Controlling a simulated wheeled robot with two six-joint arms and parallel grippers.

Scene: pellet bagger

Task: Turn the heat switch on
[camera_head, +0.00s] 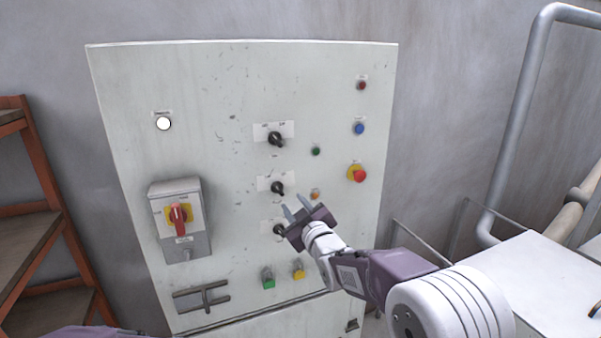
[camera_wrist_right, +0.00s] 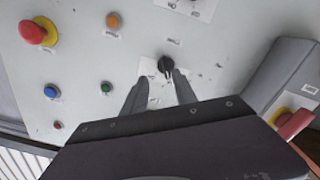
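Three black rotary switches sit in a column on the grey panel: top (camera_head: 276,139), middle (camera_head: 277,188) and bottom (camera_head: 280,229). Their labels are too blurred to read, so I cannot tell which is the heat switch. My right gripper (camera_head: 294,207) is open and empty, its fingers apart. In the head view it overlaps the area by the middle and bottom switches. In the right wrist view, upside down, a black switch (camera_wrist_right: 166,64), seemingly the top one, shows just beyond and between the fingertips (camera_wrist_right: 160,82). Contact cannot be made out. My left gripper is out of view.
The panel (camera_head: 230,90) also carries a lit white lamp (camera_head: 163,123), a red isolator handle (camera_head: 179,218), a red emergency button (camera_head: 359,175), blue (camera_head: 359,129) and green (camera_head: 316,151) buttons. An orange shelf (camera_head: 40,225) stands left; pipes (camera_head: 522,100) rise right.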

